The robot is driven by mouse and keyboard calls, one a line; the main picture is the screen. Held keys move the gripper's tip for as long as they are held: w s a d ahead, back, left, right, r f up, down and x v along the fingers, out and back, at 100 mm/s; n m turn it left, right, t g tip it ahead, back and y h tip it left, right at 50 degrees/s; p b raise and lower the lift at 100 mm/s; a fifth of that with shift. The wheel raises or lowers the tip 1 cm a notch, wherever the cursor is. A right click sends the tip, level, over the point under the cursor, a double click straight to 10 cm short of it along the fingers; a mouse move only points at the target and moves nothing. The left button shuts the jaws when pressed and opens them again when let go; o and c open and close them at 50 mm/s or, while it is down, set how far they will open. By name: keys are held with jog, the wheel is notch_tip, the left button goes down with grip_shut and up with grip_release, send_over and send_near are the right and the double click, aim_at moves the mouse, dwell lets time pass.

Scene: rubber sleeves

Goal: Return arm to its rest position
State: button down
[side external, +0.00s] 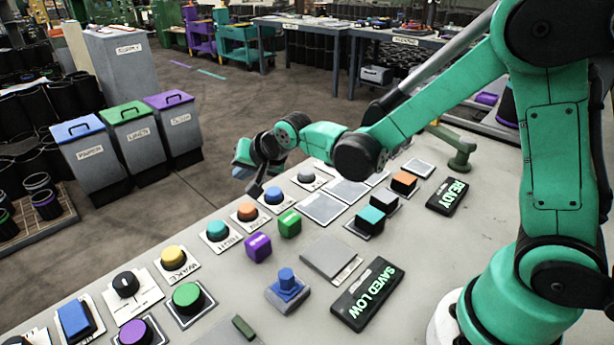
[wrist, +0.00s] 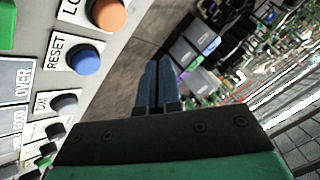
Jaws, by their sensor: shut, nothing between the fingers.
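My green arm reaches out over the grey table (side external: 440,240) from its base at the right. My gripper (side external: 254,188) is above the table's far edge, near the blue RESET button (side external: 274,196) and the grey button (side external: 306,175). In the wrist view, the two dark fingers of my gripper (wrist: 158,68) are together with nothing between them. They point out past the table edge toward the floor. The blue button (wrist: 87,60) and the orange button (wrist: 108,12) lie left of the fingers there, apart from them.
A purple cube (side external: 257,247) and a green cube (side external: 289,223) stand on the table. The SAVED LOW display (side external: 367,294) and READY display (side external: 447,196) are lit. Labelled bins (side external: 135,140) stand on the floor beyond the table. The air around my gripper looks free.

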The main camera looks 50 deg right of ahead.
jog(key=s+d+r+n, duration=0.1)
jog(key=s+n, duration=0.1)
jog(key=s, duration=0.3)
jog(key=s+d+r+n+g, duration=0.1)
jog(key=s+d+r+n, duration=0.1)
jog(key=s, duration=0.4)
jog(key=s+d+r+n+g+h, duration=0.1)
jog(key=s+r+n, duration=0.1)
jog(key=s, duration=0.4)
jog(key=shift+s+d+n, duration=0.15)
jog(key=shift+d+n, duration=0.15)
jog(key=shift+n, duration=0.6)
